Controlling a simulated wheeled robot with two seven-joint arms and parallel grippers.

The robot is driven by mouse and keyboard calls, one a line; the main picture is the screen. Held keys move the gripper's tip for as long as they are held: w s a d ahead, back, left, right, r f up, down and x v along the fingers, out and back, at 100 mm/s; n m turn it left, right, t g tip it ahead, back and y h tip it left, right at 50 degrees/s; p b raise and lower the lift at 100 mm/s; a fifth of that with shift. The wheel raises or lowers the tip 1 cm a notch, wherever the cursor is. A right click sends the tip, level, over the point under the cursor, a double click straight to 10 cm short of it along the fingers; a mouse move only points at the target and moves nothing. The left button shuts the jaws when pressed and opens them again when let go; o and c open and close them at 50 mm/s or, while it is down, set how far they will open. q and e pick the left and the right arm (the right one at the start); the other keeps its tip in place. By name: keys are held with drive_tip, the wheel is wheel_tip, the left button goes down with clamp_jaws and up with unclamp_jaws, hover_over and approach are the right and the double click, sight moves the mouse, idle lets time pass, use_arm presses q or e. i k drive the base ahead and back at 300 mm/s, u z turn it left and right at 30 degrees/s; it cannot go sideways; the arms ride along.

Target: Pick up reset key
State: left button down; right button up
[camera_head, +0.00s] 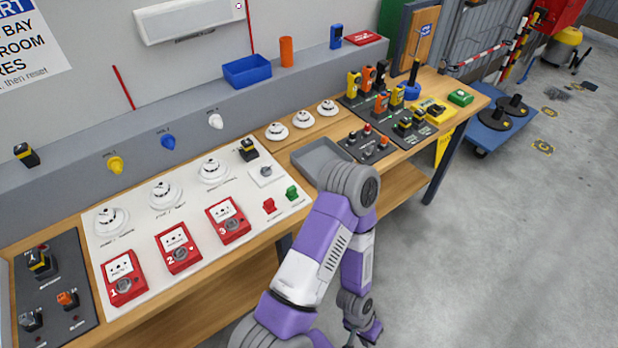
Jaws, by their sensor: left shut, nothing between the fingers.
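I cannot make out a reset key for certain. A small square plate with a round grey fitting (265,171) sits at the right end of the white panel (140,212); whether a key is in it is too small to tell. A grey tray (305,157) lies right of the panel, partly hidden by my purple and white left arm. My left gripper (352,338) hangs low at the bottom edge of the view, in front of the bench and below its top, shut and away from the bench objects. My right gripper is not in view.
The panel carries red call boxes (177,247) and white detectors (166,194). Dark boards with switches stand at the left (55,290) and right (365,143). A blue bin (247,71) sits on the rear ledge.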

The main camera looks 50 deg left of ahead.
sight(268, 203)
drive_tip(key=i, duration=0.45)
drive_tip(key=u, duration=2.85)
